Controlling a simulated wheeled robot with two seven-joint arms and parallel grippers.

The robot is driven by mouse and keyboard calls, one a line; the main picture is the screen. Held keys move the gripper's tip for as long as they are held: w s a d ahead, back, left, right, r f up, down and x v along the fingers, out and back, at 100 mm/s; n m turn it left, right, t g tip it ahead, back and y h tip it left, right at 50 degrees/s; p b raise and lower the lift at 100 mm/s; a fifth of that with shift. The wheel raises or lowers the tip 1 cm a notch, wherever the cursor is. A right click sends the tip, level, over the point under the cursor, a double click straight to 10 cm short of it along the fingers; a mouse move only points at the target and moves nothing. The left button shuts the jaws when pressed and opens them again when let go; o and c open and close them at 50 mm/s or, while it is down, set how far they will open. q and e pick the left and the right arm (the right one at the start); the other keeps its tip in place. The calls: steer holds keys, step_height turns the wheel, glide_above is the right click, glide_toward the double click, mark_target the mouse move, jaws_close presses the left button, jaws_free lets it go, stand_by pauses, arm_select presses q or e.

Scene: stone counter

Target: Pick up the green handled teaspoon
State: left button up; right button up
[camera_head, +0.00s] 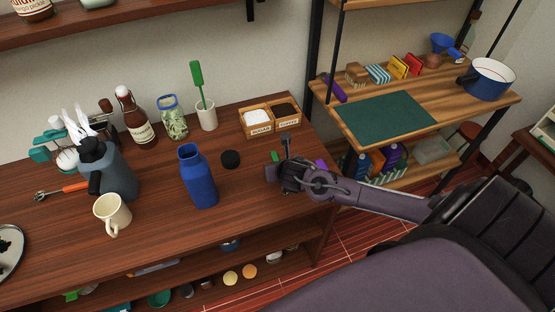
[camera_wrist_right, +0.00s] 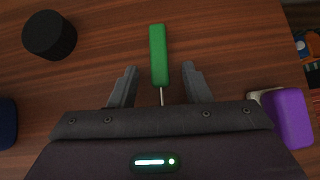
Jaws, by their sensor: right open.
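The green-handled teaspoon (camera_wrist_right: 158,55) lies on the wooden counter in the right wrist view. Its green handle points away from my gripper, and its thin metal shaft runs back between the fingers; the bowl is hidden under the gripper body. In the head view a bit of the green handle (camera_head: 275,156) shows just beyond the gripper. My right gripper (camera_wrist_right: 160,88) is open, its two fingers on either side of the spoon's shaft near the handle's lower end. It also shows over the counter's right end in the head view (camera_head: 283,160). My left gripper is not in view.
A black lid (camera_wrist_right: 50,35) lies left of the spoon, and a purple item (camera_wrist_right: 288,118) lies to the right. A blue bottle (camera_head: 199,178), a cream mug (camera_head: 112,213) and a wooden sugar and coffee box (camera_head: 256,132) stand on the counter.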

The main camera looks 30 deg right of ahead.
jaws_close()
stand_by(0.4)
